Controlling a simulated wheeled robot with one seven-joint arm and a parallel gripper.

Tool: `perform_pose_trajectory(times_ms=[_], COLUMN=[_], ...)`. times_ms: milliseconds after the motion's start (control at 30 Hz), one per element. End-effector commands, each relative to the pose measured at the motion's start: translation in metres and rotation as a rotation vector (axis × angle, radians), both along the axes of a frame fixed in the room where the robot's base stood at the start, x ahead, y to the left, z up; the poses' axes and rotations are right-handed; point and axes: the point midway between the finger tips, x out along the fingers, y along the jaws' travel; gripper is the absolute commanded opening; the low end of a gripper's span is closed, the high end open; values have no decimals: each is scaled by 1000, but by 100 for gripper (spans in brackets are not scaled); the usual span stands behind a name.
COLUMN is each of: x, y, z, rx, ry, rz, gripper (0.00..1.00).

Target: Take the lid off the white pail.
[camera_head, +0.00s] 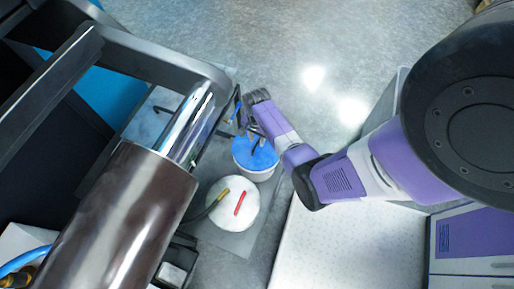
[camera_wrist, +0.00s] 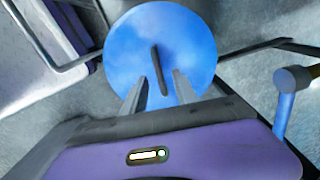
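The white pail (camera_head: 256,175) stands on a grey surface, with a blue lid (camera_head: 262,153) on its top. In the wrist view the round blue lid (camera_wrist: 193,38) fills the upper middle and has a dark bar-like handle (camera_wrist: 160,68) across its centre. My gripper (camera_head: 243,122) is over the lid's far side in the head view. In the wrist view my gripper (camera_wrist: 161,74) is open, with one finger on each side of the handle's lower end. Whether the fingers touch the handle or lid cannot be told. The pail's body is hidden below the lid in the wrist view.
A round white container (camera_head: 222,215) with a red stick (camera_head: 240,203) and a brass-tipped hose on it stands close by the pail. A large metal roller (camera_head: 120,220) and dark frame are at left. A white dotted table (camera_head: 325,245) is at lower right.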

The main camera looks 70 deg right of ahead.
Motion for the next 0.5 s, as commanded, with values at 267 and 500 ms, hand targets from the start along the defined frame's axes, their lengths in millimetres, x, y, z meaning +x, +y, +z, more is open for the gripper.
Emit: perform_pose_trajectory(times_ms=[267, 500], x=[0, 0], y=[0, 0], z=[-22, -21], rx=[-2, -2], ry=[0, 0], rz=[2, 2], gripper=[35, 21])
